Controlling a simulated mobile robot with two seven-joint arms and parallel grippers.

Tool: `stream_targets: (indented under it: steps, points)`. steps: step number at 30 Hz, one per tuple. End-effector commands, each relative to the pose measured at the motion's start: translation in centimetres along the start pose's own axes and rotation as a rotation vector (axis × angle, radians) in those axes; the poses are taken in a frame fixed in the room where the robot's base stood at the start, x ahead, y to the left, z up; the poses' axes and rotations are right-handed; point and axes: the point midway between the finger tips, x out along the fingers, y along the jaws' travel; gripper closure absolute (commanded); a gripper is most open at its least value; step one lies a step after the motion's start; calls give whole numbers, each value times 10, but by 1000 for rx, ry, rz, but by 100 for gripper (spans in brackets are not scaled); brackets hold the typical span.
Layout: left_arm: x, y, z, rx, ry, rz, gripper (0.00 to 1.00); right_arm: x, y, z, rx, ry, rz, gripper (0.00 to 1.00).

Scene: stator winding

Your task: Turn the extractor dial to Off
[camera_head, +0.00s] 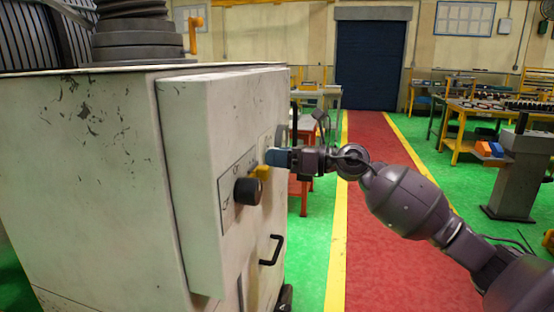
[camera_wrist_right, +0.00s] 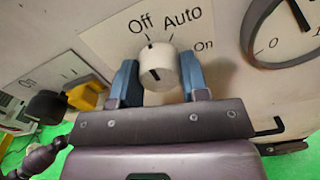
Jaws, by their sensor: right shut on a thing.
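The extractor dial (camera_wrist_right: 160,72) is a cream round knob on a pale panel in the right wrist view. Labels Off, Auto and On are printed around its upper side. A dark mark at the knob's upper edge lies below the Off label, and another dark mark is on its face. My right gripper (camera_wrist_right: 160,84) has its blue fingers on both sides of the dial, shut on it. In the head view the right gripper (camera_head: 278,157) is at the cabinet's front face and hides the dial. My left gripper is not in view.
The white cabinet (camera_head: 110,170) fills the left of the head view. A black knob (camera_head: 248,190) and a yellow control (camera_head: 262,172) are near the gripper, with a black handle (camera_head: 271,250) below. A grey-rimmed round part (camera_wrist_right: 262,50) is right of the dial. The red walkway (camera_head: 385,240) is open.

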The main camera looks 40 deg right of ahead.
Motion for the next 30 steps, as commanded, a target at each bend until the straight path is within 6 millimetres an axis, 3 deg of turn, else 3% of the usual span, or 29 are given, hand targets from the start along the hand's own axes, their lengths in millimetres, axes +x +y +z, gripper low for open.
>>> stream_targets:
  steps: [13, 14, 18, 30]
  points:
    - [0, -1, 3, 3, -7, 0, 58, 0, 0, -1, -11, 3, 0, 82]
    - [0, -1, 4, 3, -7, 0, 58, 0, 0, -1, -11, 3, 0, 55]
    - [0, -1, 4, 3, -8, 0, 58, 0, 0, -1, -10, 2, 0, 34]
    - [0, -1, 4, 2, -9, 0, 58, -6, 0, -1, -9, 2, -1, 33]
